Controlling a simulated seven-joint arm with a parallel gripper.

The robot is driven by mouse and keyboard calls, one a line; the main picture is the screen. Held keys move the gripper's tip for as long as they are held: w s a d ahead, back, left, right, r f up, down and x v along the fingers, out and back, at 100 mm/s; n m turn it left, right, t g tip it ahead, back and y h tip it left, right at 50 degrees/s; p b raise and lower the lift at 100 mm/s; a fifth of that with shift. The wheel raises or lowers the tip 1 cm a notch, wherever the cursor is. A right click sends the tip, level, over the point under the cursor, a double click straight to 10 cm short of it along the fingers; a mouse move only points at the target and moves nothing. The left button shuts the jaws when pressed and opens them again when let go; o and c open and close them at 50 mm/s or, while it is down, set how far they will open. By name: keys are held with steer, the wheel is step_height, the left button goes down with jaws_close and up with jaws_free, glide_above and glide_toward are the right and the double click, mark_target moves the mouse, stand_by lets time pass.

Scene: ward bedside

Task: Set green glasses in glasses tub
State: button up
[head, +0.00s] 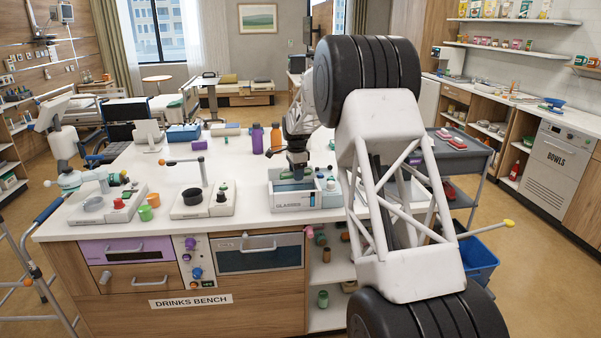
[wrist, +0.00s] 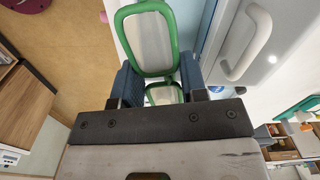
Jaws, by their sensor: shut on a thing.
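The green glasses (wrist: 183,45) show in the wrist view, with a thick green frame and pale lenses. My gripper (wrist: 160,82) is shut on them, its two dark blue fingers on either side of the frame. In the head view my gripper (head: 297,172) points down over a pale open-topped tub (head: 290,208) on the bench. The tub has a dark label on its front, too small to read surely; it looks like the glasses tub. In the head view the glasses are mostly hidden by my gripper, so I cannot tell their height above the tub.
A grey cart (head: 450,160) stands at right. Bare bench lies in front of the bottles.

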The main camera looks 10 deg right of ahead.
steer(key=shift+w+a+f+m, duration=0.2)
steer(key=shift+w+f+m, duration=0.15)
steer(key=shift+w+m, duration=0.2)
steer(key=shift+w+a+f+m, duration=0.15)
steer(key=shift+w+f+m, duration=0.2)
steer(key=shift+m, duration=0.3)
steer(key=shift+f, duration=0.1)
steer(key=shift+f, duration=3.8)
steer(key=shift+f, duration=0.25)
steer(key=o, duration=1)
steer(key=shift+o, duration=0.4)
steer(key=shift+r, duration=0.15)
steer(key=shift+c, duration=0.2)
